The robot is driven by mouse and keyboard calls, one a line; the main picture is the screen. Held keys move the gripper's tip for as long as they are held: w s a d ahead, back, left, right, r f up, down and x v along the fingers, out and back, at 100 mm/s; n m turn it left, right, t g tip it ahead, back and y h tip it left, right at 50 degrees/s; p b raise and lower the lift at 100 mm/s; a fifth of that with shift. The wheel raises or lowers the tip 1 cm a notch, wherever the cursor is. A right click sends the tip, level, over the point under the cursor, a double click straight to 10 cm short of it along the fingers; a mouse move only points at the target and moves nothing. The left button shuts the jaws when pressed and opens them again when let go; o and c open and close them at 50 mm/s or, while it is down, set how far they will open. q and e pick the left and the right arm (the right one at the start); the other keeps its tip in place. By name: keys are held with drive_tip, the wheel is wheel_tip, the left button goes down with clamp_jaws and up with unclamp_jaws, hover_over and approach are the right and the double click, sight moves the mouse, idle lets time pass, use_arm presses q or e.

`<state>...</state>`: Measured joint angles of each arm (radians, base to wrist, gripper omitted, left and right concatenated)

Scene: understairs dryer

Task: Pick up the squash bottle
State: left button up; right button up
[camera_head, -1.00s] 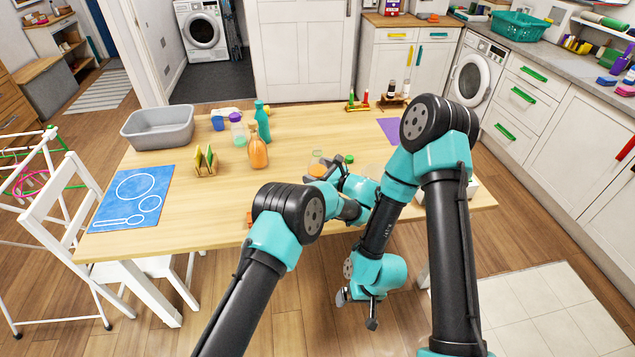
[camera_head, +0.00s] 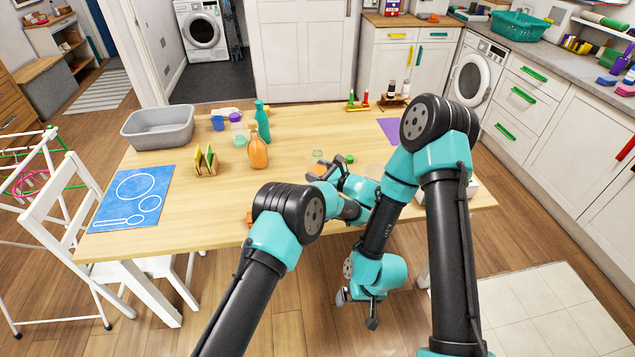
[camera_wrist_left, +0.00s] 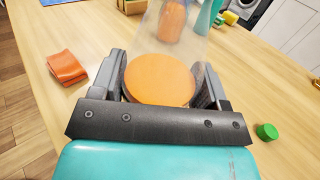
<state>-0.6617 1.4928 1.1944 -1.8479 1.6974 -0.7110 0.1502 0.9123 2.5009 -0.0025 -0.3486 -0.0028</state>
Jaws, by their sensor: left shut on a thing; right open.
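An orange bottle (camera_head: 257,152) with a narrower neck, which looks like the squash bottle, stands upright on the table, apart from both grippers. It shows in the left wrist view (camera_wrist_left: 172,20) through clear walls. My left gripper (camera_head: 320,172) is at the table's front middle, shut on a clear container (camera_head: 317,156). In the left wrist view the fingers of my left gripper (camera_wrist_left: 162,85) flank this container (camera_wrist_left: 160,80), which has a flat orange disc low inside. I cannot tell whether the disc is liquid. My right gripper (camera_head: 357,310) is open and empty, below the table's front edge.
A teal bottle (camera_head: 262,122), purple-lidded jar (camera_head: 237,130) and yellow-green rack (camera_head: 205,162) stand near the orange bottle.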

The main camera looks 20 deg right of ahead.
sight(317, 147)
use_arm(q)
drive_tip(key=shift+c, duration=1.2)
drive_tip(key=shift+r, duration=0.15)
wheel_tip(317, 147, up, 10)
drive_tip(key=shift+f, duration=0.1)
drive_tip(key=shift+a, duration=0.1)
